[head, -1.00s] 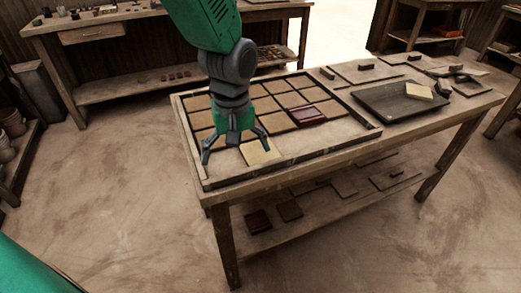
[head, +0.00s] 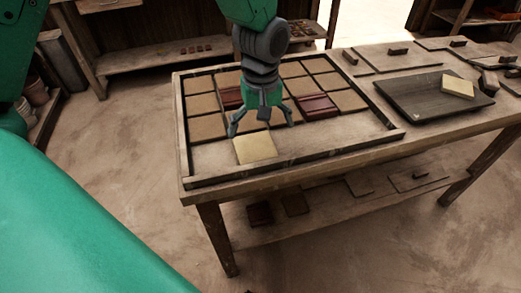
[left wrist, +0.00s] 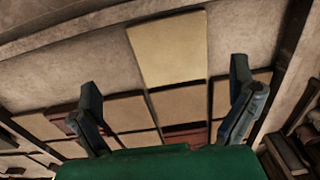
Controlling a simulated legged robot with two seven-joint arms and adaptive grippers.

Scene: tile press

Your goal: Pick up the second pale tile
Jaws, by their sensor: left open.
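One pale tile (head: 255,148) lies flat in the near row of the wooden frame (head: 290,170), and it shows in the left wrist view (left wrist: 168,48). Another pale tile (head: 457,88) rests on the dark tray (head: 415,103) to the right. My left gripper (head: 261,132) is above the framed tiles, just behind the near pale tile. Its two fingers are spread with nothing between them, as the left wrist view also shows (left wrist: 168,108). The near pale tile lies beyond the fingertips there. My right gripper is not in view.
Several tan tiles (head: 207,127) and two dark red tiles (head: 316,106) fill the back rows of the frame. Bare surface lies right of the near pale tile. The frame's raised rim surrounds the tiles. Small blocks and boards lie at the table's far right.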

